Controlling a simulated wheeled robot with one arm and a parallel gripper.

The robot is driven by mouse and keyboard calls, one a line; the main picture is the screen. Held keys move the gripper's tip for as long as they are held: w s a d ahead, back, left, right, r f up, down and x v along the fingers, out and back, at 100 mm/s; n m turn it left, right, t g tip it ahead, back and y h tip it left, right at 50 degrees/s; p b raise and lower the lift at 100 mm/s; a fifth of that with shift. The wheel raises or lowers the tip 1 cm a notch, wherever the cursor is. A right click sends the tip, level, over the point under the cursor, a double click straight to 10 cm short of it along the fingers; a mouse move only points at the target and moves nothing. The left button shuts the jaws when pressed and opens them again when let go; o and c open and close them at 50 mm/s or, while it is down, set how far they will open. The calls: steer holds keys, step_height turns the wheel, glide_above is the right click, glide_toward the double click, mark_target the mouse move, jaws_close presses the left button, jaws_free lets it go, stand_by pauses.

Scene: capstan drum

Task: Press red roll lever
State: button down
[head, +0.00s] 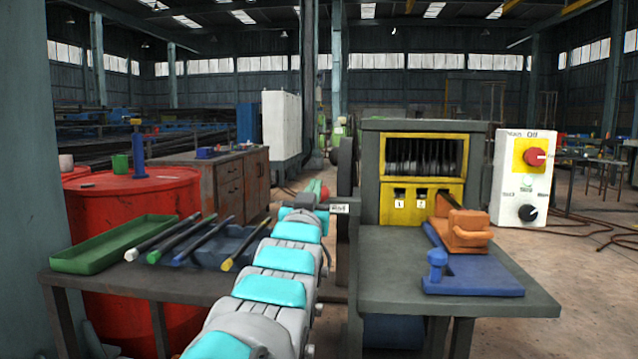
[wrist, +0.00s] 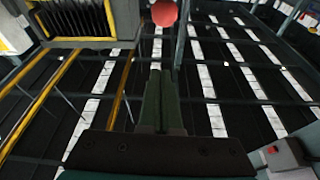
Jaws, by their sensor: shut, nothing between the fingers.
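A round red knob (wrist: 164,12), which looks like the end of the roll lever, shows at the top edge of the wrist view. My gripper (wrist: 160,72) is shut, with its two dark green fingers together and nothing between them. The knob lies just beyond the fingertips in that picture, with a gap between them. In the head view a small patch of red (head: 324,192) shows past the end of my arm, beside a small white label (head: 340,209). The lever's shaft is mostly hidden there, and my fingers are hard to make out.
The grey machine (head: 372,175) with a yellow front stands right of my arm. Its table (head: 400,300) carries a blue base (head: 480,278) and an orange block (head: 468,230). A white switch box (head: 510,180) stands further right. A green tray (head: 110,245) and several rods lie left.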

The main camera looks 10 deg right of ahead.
steer(key=shift+w, duration=0.1)
step_height(320, 180, up, 3)
steer(key=p, duration=0.2)
glide_above(324, 192)
steer(key=shift+a+f, duration=0.1)
steer(key=shift+a, duration=0.2)
steer(key=shift+a+f, duration=0.15)
steer(key=shift+f, duration=1.8)
